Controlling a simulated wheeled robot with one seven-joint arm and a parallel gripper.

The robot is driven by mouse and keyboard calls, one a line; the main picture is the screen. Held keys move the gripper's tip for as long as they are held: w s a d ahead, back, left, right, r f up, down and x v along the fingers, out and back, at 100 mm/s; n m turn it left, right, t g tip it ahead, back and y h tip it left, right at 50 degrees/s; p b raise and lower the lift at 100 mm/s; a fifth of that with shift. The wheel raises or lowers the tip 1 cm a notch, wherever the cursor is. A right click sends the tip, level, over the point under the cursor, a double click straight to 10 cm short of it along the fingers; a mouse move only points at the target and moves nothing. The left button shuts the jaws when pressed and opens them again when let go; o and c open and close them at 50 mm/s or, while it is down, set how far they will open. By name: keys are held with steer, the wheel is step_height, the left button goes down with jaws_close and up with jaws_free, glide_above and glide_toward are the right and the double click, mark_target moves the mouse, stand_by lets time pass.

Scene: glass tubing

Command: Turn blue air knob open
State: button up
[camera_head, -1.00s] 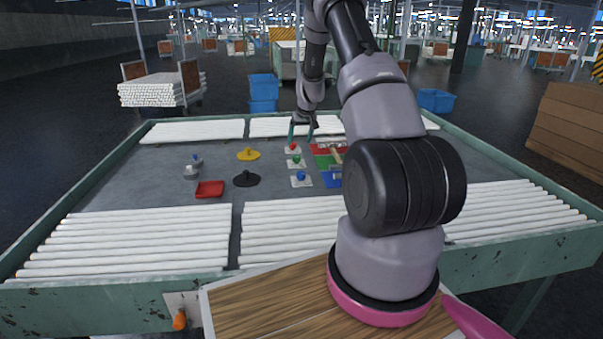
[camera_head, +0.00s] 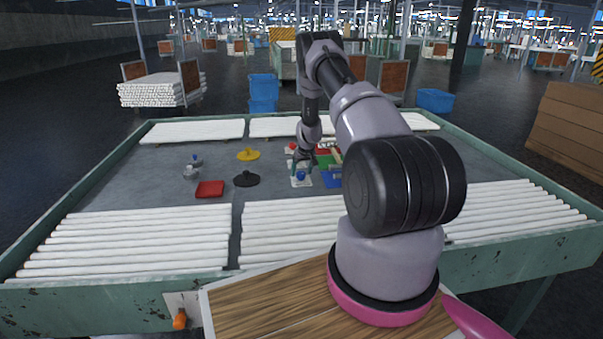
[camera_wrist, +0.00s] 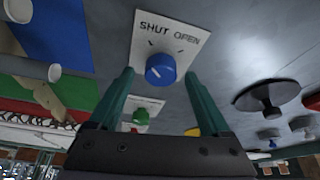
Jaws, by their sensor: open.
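The blue knob (camera_wrist: 160,70) sits on a white plate (camera_wrist: 190,36) lettered SHUT and OPEN, with two tick marks. A white line on the knob points off to one side; I cannot tell for certain which mark it matches. In the head view the blue knob (camera_head: 301,176) is on the table, just below my gripper. My gripper (camera_wrist: 160,82) is open, with one green finger on each side of the knob and gaps on both sides. I cannot tell whether the fingers reach down around it.
A green knob (camera_wrist: 140,116) on its own plate is close to the blue one. A black disc with a handle (camera_wrist: 267,96) is to the right. A blue panel (camera_wrist: 55,35) is to the left. A red tray (camera_head: 209,189) lies farther left on the table.

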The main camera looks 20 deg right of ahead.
steer(key=shift+w+f, duration=0.15)
steer(key=shift+f, duration=0.2)
jaws_close()
